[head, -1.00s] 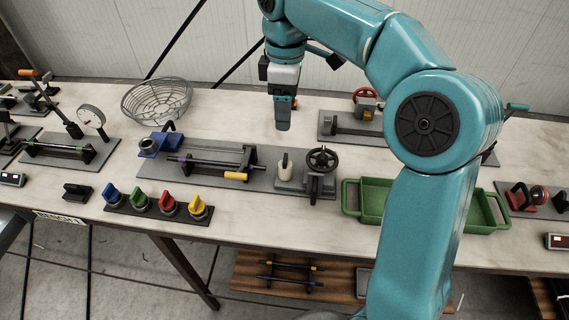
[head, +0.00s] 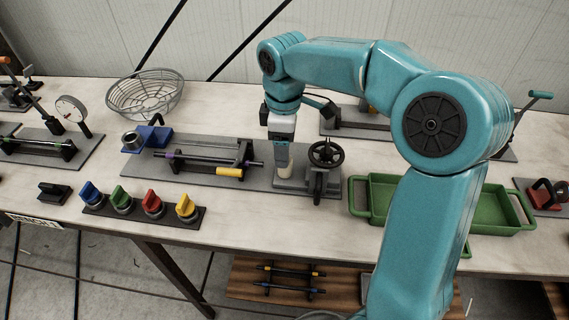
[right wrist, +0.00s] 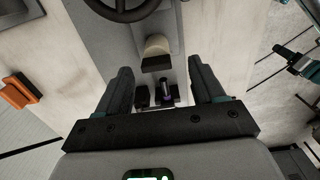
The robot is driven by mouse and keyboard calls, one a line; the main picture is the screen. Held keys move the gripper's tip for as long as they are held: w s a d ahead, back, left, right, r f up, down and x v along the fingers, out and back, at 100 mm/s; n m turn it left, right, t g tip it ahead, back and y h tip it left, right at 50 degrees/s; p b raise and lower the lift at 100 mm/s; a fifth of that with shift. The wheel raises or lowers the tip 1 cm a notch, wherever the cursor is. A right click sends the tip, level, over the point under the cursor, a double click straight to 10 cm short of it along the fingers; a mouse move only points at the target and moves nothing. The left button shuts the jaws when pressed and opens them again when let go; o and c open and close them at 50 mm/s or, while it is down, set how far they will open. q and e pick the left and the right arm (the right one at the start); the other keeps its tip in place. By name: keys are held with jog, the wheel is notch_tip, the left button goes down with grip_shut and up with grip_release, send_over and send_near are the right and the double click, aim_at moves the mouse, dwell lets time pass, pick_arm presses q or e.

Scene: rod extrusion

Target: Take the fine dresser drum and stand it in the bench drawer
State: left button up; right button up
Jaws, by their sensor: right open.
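No part is clearly marked as the fine dresser drum. A cream cylinder (head: 285,172) stands on the grey machine plate beside the black handwheel (head: 325,153), mostly hidden in the head view. My right gripper (head: 282,163) is right above it, pointing down. In the right wrist view the cream cylinder (right wrist: 157,46) shows beyond the open fingers of my right gripper (right wrist: 162,86), with nothing held between them. An open wooden drawer or shelf (head: 245,293) shows below the bench edge and carries dark rods with coloured bands. My left gripper is out of view.
A row of blue, green, red and yellow knobs (head: 153,204) stands at the front edge. A green tray (head: 380,203) is to the right, partly behind my arm. A wire basket (head: 146,94) stands at the back left.

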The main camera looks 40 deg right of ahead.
jog(key=shift+s+a+f, duration=0.1)
jog(key=shift+a+f, duration=0.1)
jog(key=f, duration=0.3)
jog(key=d+f, duration=0.1)
jog(key=f, duration=0.1)
jog(key=shift+w, duration=0.25)
jog(key=shift+a, duration=0.15)
jog(key=shift+s, duration=0.25)
jog(key=shift+w, duration=0.15)
jog(key=c, duration=1.2)
